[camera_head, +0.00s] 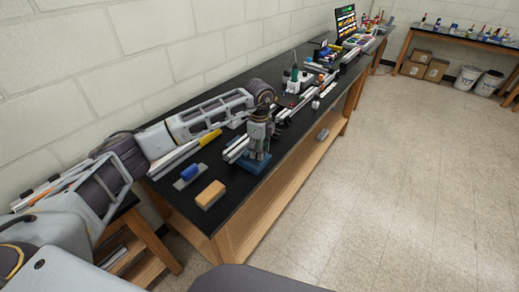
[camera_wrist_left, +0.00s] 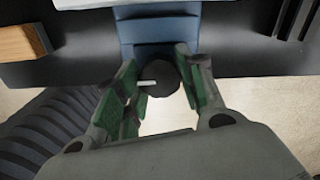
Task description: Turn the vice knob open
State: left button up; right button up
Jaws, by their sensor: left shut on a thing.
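The blue vice (camera_head: 253,164) stands on the black bench top near its front edge. In the left wrist view the blue vice body (camera_wrist_left: 157,30) is at the top middle. Its dark round knob (camera_wrist_left: 163,80) faces me, with a small pale bar at its left side. My left gripper (camera_head: 260,145) reaches down over the vice and hides part of it. In the left wrist view the green-padded fingers of my left gripper (camera_wrist_left: 157,85) are on both sides of the knob, shut on it. My right gripper is in neither view.
A tan block (camera_head: 211,195) and a blue-handled tool (camera_head: 189,173) lie on the bench left of the vice. Aluminium profiles (camera_head: 175,158) lie behind them. More parts and a screen (camera_head: 346,22) are farther along. The floor (camera_head: 400,180) at right is clear.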

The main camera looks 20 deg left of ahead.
pick_arm(q)
jog(key=shift+r, duration=0.1)
jog(key=o, duration=1)
jog(key=shift+r, duration=5.95)
jog(key=shift+f, duration=0.1)
